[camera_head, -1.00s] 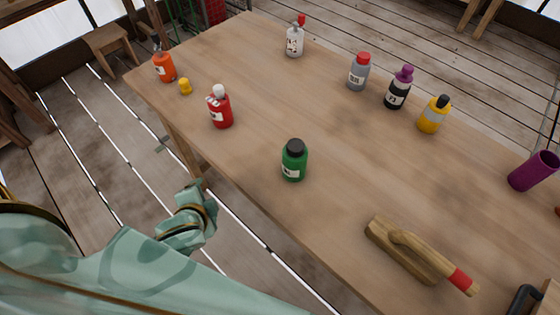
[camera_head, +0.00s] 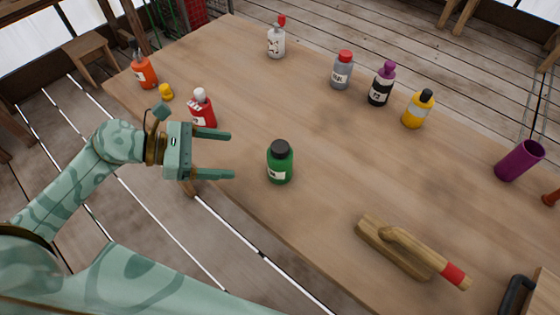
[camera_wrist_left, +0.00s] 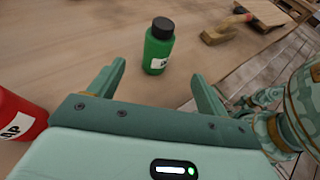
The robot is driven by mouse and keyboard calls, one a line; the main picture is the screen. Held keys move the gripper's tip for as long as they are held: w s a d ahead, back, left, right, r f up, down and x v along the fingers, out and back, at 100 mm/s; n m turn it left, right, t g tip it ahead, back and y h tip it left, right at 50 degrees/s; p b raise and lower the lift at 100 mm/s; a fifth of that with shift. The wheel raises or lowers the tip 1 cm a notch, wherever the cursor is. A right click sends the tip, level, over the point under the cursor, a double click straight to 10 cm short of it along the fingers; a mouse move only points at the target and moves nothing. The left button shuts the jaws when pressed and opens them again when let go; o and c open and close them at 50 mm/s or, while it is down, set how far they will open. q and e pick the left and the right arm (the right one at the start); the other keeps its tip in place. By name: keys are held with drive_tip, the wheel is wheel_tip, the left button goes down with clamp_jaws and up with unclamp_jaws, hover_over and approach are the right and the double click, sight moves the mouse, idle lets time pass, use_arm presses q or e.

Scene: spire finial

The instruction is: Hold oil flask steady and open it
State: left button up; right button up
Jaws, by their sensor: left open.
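A green flask (camera_head: 280,165) with a black cap stands upright near the table's front edge; it also shows in the left wrist view (camera_wrist_left: 157,52). Its label is too small to read, so I cannot tell whether it holds oil. My left gripper (camera_head: 231,154) is open and empty, left of the green flask, its fingers pointing toward it. In the left wrist view the flask stands beyond the fingertips (camera_wrist_left: 158,80), apart from both. Green and gold parts of another of my limbs show at the right of that view; a right gripper cannot be made out clearly.
A red bottle (camera_head: 202,112) stands close behind my left gripper. A yellow cap (camera_head: 166,91) and an orange bottle (camera_head: 145,72) are farther left. Several bottles line the back, with a purple cup (camera_head: 520,160) at right. A wooden float (camera_head: 395,249) lies front right.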

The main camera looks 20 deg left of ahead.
use_arm(q)
drive_tip(key=b, duration=0.1)
approach(288, 159)
drive_tip(key=w+d+f, duration=0.2)
drive_tip(key=f, duration=0.1)
drive_tip(key=w+d+f, duration=0.1)
drive_tip(key=w, duration=0.1)
drive_tip(key=shift+f, duration=0.4)
drive_tip(key=b+x, duration=0.1)
drive_tip(key=x, duration=0.4)
drive_tip(key=shift+w+d+f, duration=0.2)
drive_tip(key=c, duration=1.1)
